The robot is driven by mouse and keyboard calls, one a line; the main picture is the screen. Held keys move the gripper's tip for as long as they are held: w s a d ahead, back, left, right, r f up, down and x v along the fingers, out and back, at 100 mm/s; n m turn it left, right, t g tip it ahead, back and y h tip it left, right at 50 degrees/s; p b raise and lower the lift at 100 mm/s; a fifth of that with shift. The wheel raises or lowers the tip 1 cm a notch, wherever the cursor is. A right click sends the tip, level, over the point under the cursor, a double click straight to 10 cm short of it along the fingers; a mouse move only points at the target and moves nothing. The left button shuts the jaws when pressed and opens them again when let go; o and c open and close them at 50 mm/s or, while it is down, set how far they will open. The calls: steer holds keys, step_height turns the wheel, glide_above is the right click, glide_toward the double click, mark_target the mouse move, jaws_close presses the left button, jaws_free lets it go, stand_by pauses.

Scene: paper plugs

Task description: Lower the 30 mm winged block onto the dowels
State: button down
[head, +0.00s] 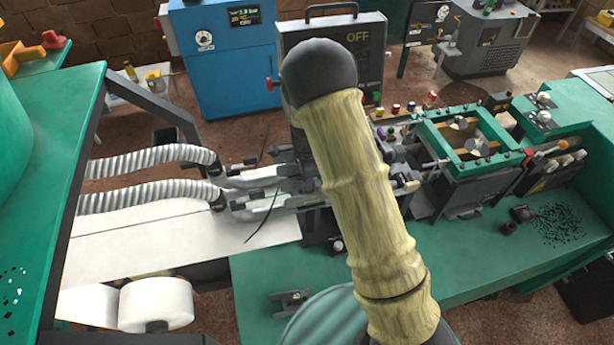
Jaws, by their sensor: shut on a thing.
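My yellow-sleeved arm crosses the middle of the head view and hides the machine's centre. My gripper is hidden behind it, and so is anything held in its jaws. I cannot make out the 30 mm winged block or the dowels. A small grey metal piece with side lugs (290,302) lies on the green bench (480,250), left of my arm's base; I cannot tell what it is.
Two ribbed hoses (150,158) run to the machine's metal arms from the left, above a white paper sheet (180,236). A green frame (470,146) stands at right. Dark bits (558,222) lie on the bench's right end. Bench between is mostly clear.

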steer(key=shift+f+b, duration=0.3)
steer(key=shift+f, duration=0.25)
steer(key=c, duration=1.1)
jaws_free()
steer(key=shift+r+p, duration=2.2)
steer(key=shift+r, duration=0.65)
step_height(320, 180, up, 17)
steer(key=b, duration=0.5)
steer(key=shift+r, duration=0.15)
